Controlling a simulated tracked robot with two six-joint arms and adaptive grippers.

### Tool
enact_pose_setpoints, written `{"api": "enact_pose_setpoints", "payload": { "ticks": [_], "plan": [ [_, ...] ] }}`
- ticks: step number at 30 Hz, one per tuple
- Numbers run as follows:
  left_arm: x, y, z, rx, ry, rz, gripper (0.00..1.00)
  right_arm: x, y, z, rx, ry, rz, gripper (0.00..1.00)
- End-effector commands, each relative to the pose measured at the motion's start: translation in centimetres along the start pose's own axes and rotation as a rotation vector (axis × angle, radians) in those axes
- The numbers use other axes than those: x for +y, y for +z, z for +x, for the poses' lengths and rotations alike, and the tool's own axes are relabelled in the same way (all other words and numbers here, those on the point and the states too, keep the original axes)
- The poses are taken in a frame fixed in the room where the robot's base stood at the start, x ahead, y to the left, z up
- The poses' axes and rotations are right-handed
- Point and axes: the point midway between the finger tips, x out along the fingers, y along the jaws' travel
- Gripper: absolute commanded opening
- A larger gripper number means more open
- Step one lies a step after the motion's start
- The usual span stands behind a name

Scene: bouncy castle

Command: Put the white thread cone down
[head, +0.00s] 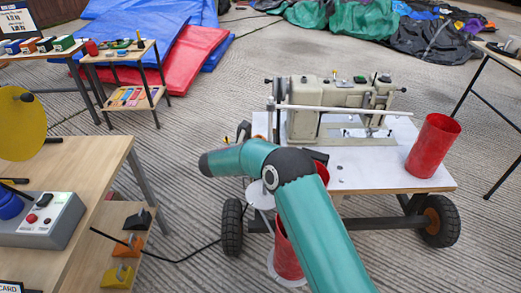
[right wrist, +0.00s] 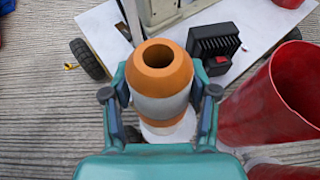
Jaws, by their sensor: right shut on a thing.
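In the right wrist view, my right gripper (right wrist: 162,100) is shut around the thread cone (right wrist: 163,83), one finger on each side. The cone has an orange top with a dark round hole, a white band round its middle and orange below. A white round surface (right wrist: 182,130) shows beneath it; I cannot tell whether the cone touches it. In the head view, my right arm reaches in from the bottom and bends left, hiding its gripper and the cone. A small white disc (head: 259,196) shows beside the arm at the table's left edge. My left gripper is not in view.
A sewing machine (head: 335,105) stands on a white wheeled table (head: 375,175). A red cylinder (head: 433,146) stands at its right; another (head: 286,252) is low behind my arm. A black box (right wrist: 213,47) lies near the cone. A wooden bench (head: 95,165) is at left.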

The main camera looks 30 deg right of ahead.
Motion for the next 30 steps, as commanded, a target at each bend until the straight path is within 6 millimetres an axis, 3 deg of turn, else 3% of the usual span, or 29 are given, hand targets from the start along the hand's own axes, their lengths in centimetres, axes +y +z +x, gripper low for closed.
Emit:
{"api": "enact_pose_setpoints", "payload": {
  "ticks": [3, 8, 12, 16, 21, 30],
  "plan": [
    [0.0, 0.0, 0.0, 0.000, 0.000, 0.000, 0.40, 0.8, 1.0, -3.6, -0.002, 0.143, -0.058, 0.12],
    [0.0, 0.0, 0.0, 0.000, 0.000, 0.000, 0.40, 0.8, 0.9, -9.5, -0.002, 0.373, -0.153, 0.12],
    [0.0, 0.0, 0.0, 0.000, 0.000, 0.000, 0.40, -0.4, -0.3, -14.5, -0.002, 0.561, -0.230, 0.12],
    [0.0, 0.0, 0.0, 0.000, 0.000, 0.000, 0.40, -2.0, -1.7, -18.2, -0.002, 0.694, -0.285, 0.12],
    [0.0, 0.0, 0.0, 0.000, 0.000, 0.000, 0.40, -3.9, -3.0, -20.7, -0.001, 0.788, -0.323, 0.12],
    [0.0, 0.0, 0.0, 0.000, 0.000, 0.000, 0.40, -4.4, -3.4, -21.4, -0.002, 0.815, -0.335, 0.12]
  ]
}}
